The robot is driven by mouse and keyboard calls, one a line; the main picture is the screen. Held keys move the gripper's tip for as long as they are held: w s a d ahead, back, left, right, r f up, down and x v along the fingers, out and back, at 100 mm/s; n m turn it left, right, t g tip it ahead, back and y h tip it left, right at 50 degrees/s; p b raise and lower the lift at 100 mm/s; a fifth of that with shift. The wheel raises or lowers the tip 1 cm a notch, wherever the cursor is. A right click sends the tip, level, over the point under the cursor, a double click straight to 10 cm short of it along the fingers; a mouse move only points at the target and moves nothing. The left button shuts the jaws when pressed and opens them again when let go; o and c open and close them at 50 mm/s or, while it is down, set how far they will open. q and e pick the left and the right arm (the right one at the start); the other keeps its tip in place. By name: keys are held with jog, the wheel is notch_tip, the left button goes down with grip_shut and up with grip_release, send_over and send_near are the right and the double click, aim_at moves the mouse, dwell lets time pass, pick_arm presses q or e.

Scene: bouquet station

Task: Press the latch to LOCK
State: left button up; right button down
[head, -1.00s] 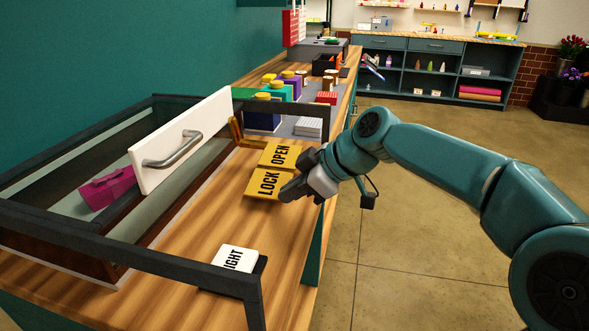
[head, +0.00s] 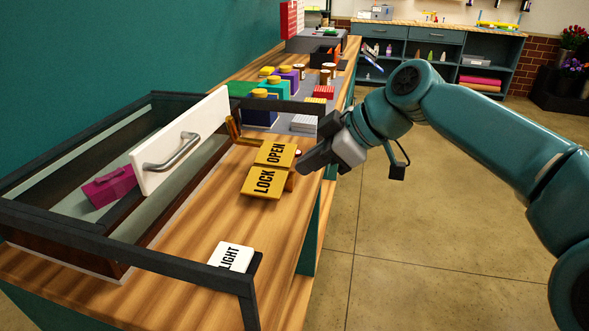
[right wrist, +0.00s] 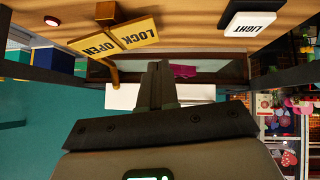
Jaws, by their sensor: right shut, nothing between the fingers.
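The latch shows as two yellow plates on the wooden bench, a LOCK plate (head: 264,182) nearer me and an OPEN plate (head: 276,154) behind it. In the right wrist view the LOCK plate (right wrist: 134,32) and the OPEN plate (right wrist: 96,46) are at the upper left. My right gripper (head: 303,170) is shut and empty, just right of the plates. A gap from the LOCK plate seems to show in the head view. In the right wrist view the shut fingers (right wrist: 158,72) point toward the case, right of the plates. My left gripper is not in view.
A glass case with a dark frame (head: 172,264) and a white panel with a grey handle (head: 185,140) stands left of the plates. A magenta box (head: 109,186) is inside. A white LIGHT switch (head: 232,257) is in front. Colored containers (head: 262,112) stand behind.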

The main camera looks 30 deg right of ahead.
jog(key=shift+v, duration=1.4)
jog(key=shift+s+a, duration=0.1)
jog(key=shift+s, duration=0.05)
